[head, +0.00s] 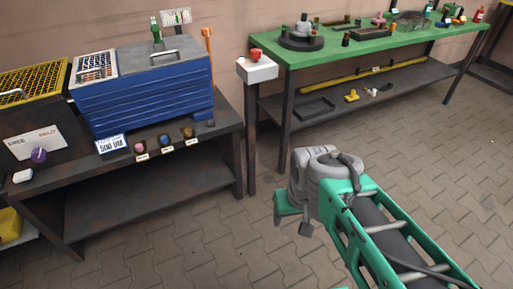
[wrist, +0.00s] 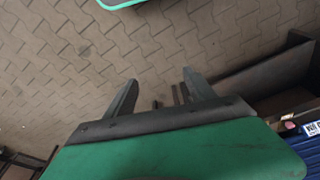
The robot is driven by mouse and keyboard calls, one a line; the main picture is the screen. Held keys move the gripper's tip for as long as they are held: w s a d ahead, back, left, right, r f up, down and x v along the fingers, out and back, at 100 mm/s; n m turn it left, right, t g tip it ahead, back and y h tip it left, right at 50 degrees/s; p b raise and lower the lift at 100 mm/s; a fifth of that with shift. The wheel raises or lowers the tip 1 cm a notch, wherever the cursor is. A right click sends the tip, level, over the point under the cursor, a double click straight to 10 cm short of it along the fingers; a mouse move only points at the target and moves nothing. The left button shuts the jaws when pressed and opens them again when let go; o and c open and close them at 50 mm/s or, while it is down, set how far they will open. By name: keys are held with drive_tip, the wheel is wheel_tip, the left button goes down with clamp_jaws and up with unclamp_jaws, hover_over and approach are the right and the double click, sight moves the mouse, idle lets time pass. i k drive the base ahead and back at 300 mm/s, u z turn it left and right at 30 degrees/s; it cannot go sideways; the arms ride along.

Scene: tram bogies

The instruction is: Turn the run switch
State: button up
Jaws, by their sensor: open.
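No control in view is legibly marked as the run switch. Small pink (head: 140,147), blue (head: 165,140) and brown (head: 189,132) knobs sit with small white labels, too small to read, along the front of the blue ribbed unit (head: 150,95). A purple knob (head: 39,155) is below a white plate (head: 36,142) on the dark unit at far left. My gripper (head: 292,224) hangs over the floor, right of the bench and apart from every knob. In the wrist view its two fingers (wrist: 160,78) are spread, with nothing between them.
The dark bench (head: 150,190) holds the blue unit. A post with a red button on a white box (head: 258,68) stands between it and the green table (head: 400,42), which carries several parts. The paved floor (head: 190,250) in front is clear.

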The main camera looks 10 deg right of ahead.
sight(255, 53)
drive_tip(key=u, duration=0.15)
drive_tip(key=i, duration=1.1)
drive_tip(key=u, duration=1.2)
drive_tip(key=i, duration=0.7)
drive_tip(key=u, duration=0.65)
